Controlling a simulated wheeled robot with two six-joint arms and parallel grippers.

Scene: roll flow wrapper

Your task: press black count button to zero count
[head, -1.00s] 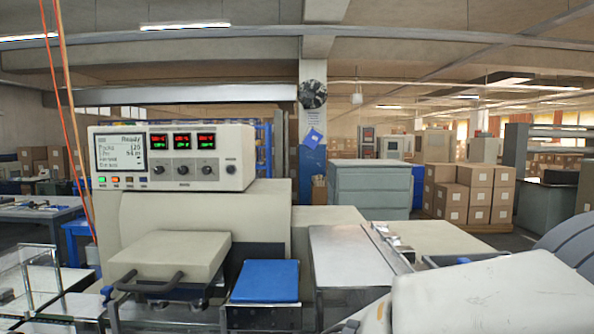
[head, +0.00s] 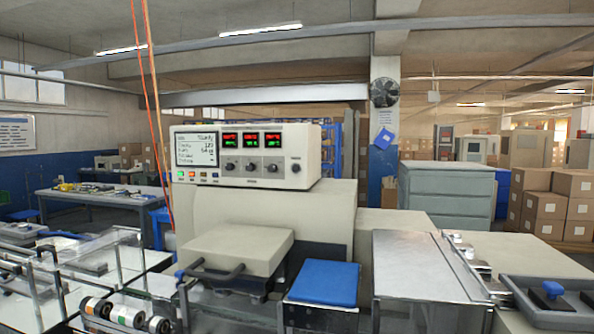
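A beige control box (head: 312,150) stands on top of the wrapping machine, left of centre in the head view. Its screen (head: 196,149) shows text too small to read surely. Three red and green displays (head: 252,139) sit above three dark knobs (head: 253,168). A separate dark round control (head: 295,168) sits at the panel's right end. It may be the black count button, but its label is too small to read. Small coloured buttons (head: 204,176) line the area under the screen. Neither of my grippers is in view.
A beige cover with a dark handle (head: 238,248) and a blue pad (head: 324,283) lie in front of the box. A metal plate (head: 415,263) is to their right. Rollers (head: 127,315) are at bottom left. A cluttered workbench (head: 98,201) stands behind at left.

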